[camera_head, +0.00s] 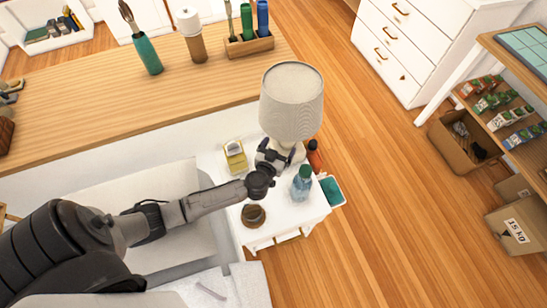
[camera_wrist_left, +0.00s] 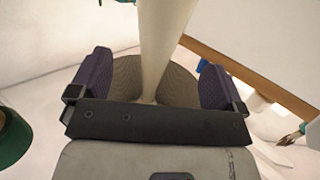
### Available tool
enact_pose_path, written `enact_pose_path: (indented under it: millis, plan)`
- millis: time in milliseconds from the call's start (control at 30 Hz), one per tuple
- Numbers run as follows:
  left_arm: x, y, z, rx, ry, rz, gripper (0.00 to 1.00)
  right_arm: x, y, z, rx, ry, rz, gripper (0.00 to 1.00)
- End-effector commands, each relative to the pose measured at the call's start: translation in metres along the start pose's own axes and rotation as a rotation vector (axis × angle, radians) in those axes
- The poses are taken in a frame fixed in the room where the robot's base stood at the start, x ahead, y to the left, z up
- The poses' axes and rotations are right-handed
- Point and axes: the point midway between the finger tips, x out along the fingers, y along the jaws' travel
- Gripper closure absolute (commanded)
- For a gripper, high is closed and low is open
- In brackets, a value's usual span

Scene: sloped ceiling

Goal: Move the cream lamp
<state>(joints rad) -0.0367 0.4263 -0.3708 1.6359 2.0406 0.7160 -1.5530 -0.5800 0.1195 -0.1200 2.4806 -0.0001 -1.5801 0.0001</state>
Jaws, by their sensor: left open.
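The cream lamp (camera_head: 291,98) stands upright on a small white bedside table (camera_head: 285,218), with its ribbed shade high over the top. My left gripper (camera_head: 274,156) is just below the shade, at the lamp's stem. In the left wrist view the pale lamp stem (camera_wrist_left: 165,40) runs between the two open fingers of my left gripper (camera_wrist_left: 156,80), with a gap on each side. The ribbed shade (camera_wrist_left: 128,80) shows behind the fingers. My right gripper is not in view.
A blue bottle with green cap (camera_head: 302,184) stands close right of my gripper. A yellow item (camera_head: 235,156), a brown round pot (camera_head: 253,215) and an orange-red object (camera_head: 314,156) are around the lamp. A teal-filled box (camera_head: 331,190) is at the table's right edge.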

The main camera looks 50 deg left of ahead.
Motion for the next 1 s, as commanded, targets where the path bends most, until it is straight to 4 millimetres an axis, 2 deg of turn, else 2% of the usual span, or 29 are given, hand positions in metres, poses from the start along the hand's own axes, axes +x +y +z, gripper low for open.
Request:
enact_pose_path:
  millis: [33, 200, 500, 700, 1000]
  plan:
    - [0.011, 0.000, 0.002, 0.000, 0.003, -0.001, 0.04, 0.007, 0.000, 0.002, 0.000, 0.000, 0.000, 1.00]
    - [0.040, 0.000, 0.002, 0.000, 0.002, -0.001, 0.04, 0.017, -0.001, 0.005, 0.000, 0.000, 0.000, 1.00]
    - [0.074, 0.000, 0.001, 0.001, 0.001, -0.002, 0.04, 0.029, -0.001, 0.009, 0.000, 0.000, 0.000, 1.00]
    - [0.082, 0.000, 0.001, 0.000, 0.000, 0.000, 0.04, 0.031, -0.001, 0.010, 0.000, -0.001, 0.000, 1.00]
    - [0.084, 0.000, 0.000, 0.000, 0.000, 0.000, 0.04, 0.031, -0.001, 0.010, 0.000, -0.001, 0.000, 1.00]
